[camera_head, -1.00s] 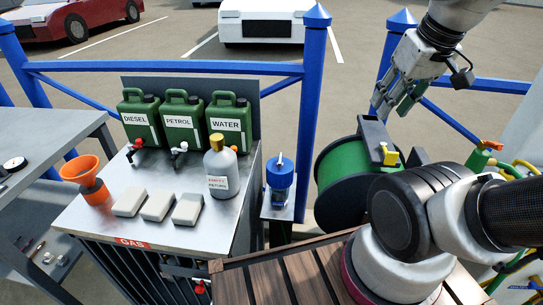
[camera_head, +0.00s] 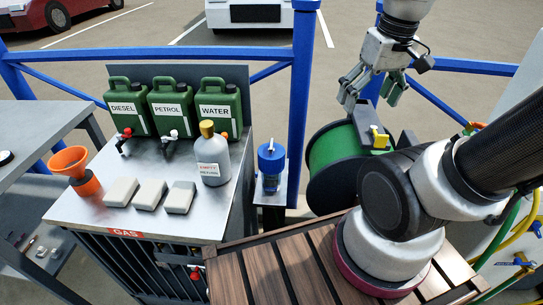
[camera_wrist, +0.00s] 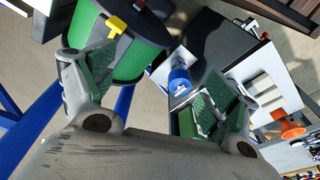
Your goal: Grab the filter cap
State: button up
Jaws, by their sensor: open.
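The cap also shows in the wrist view (camera_wrist: 180,80), close beside the right finger in the picture but farther off. My gripper (camera_head: 371,98) is open and empty, its green-padded fingers spread. It hangs above and to the right of the cap, over the green reel, clear of both. In the wrist view my gripper (camera_wrist: 155,88) has its fingers on both sides, with the filter body partly hidden.
The green reel (camera_head: 335,150) with a yellow part lies right of the filter. A blue post (camera_head: 302,90) rises behind the cap. The cabinet top (camera_head: 130,175) holds green cans, a grey bottle (camera_head: 213,160), an orange funnel (camera_head: 72,165) and pale blocks. Wooden slats (camera_head: 265,265) lie in front.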

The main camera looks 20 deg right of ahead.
jog(key=w+a+f+g, duration=0.1)
jog(key=f, duration=0.1)
jog(key=w+a+f+m+y, duration=0.1)
jog(key=w+f, duration=0.1)
jog(key=f, duration=0.1)
jog(key=w+a+f+m+g, duration=0.1)
jog(key=w+a+f, duration=0.1)
jog(key=shift+w+a+f+g+y, duration=0.1)
jog(key=shift+w+f+g+y, duration=0.05)
jog(key=shift+f+g+y, duration=0.2)
jog(key=m+t+y, duration=0.2)
jog(key=m+y, duration=0.1)
jog(key=m, duration=1.5)
send_over(267, 151)
jog(key=s+d, duration=0.2)
jog(key=d, duration=0.1)
jog(key=shift+h, duration=0.25)
notch_tip(267, 151, down, 15)
jog(key=shift+s+a+r, duration=0.1)
jog(key=shift+s, duration=0.05)
jog(key=shift+w+m+t, duration=0.35)
jog(key=shift+m, duration=0.75)
jog(key=x, duration=0.7)
jog(key=shift+w+f, duration=0.35)
jog(key=c, duration=1.1)
